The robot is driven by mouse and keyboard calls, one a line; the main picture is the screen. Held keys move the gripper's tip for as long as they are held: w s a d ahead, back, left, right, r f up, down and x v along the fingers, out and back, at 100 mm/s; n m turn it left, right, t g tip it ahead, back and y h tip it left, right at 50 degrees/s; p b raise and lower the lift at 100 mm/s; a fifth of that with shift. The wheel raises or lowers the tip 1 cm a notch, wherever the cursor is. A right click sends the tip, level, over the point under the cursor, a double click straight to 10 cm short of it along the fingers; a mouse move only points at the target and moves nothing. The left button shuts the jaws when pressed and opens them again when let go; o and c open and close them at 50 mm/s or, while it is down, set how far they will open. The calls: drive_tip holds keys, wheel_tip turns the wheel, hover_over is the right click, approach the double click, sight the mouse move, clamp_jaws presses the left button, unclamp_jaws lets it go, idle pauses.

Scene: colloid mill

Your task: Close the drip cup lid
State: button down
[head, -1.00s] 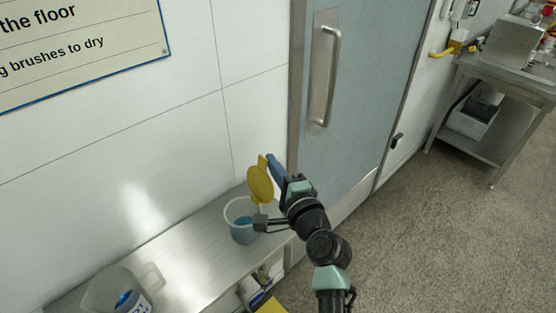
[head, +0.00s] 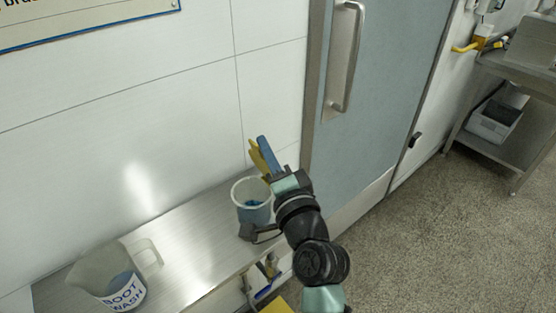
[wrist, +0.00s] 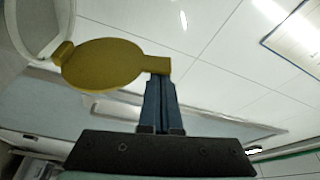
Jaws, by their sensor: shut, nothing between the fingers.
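The drip cup (head: 253,204) is a pale, translucent cup with blue inside, standing on the steel bench against the wall. Its rim (wrist: 68,28) shows at the top left of the wrist view. The yellow round lid (head: 257,160) is open and stands up at the right side of the rim. In the wrist view the lid (wrist: 103,65) is a full disc with a tab on its right. My gripper (head: 262,141) is shut and empty, its blue fingers beside the lid. In the wrist view its fingertips (wrist: 160,80) overlap the tab; whether they touch is unclear.
A translucent jug (head: 107,275) labelled "BOOT WASH" stands at the bench's left end. The steel bench (head: 190,240) is clear between jug and cup. A grey door (head: 385,90) with a long handle is on the right. A steel table (head: 480,130) stands farther right.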

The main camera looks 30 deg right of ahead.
drive_tip(key=shift+s+a+f+n+t+y+b, duration=0.35)
drive_tip(key=shift+a+f+n+y+b, duration=0.95)
drive_tip(key=shift+n+b, duration=2.65)
drive_tip(key=shift+s+a+f+n+t+y+b, duration=0.1)
drive_tip(key=shift+a+f+n+t+y+b, duration=1.2)
drive_tip(key=shift+b, duration=5)
drive_tip(key=shift+s+a+f+n+g+y+b, duration=0.25)
drive_tip(key=shift+a+f+n+b, duration=2.15)
drive_tip(key=shift+b, duration=2.7)
drive_tip(key=shift+w+d+f+n, duration=0.1)
drive_tip(key=shift+d+f+n, duration=0.15)
drive_tip(key=shift+d+n, duration=0.35)
drive_tip(key=shift+a+r, duration=0.1)
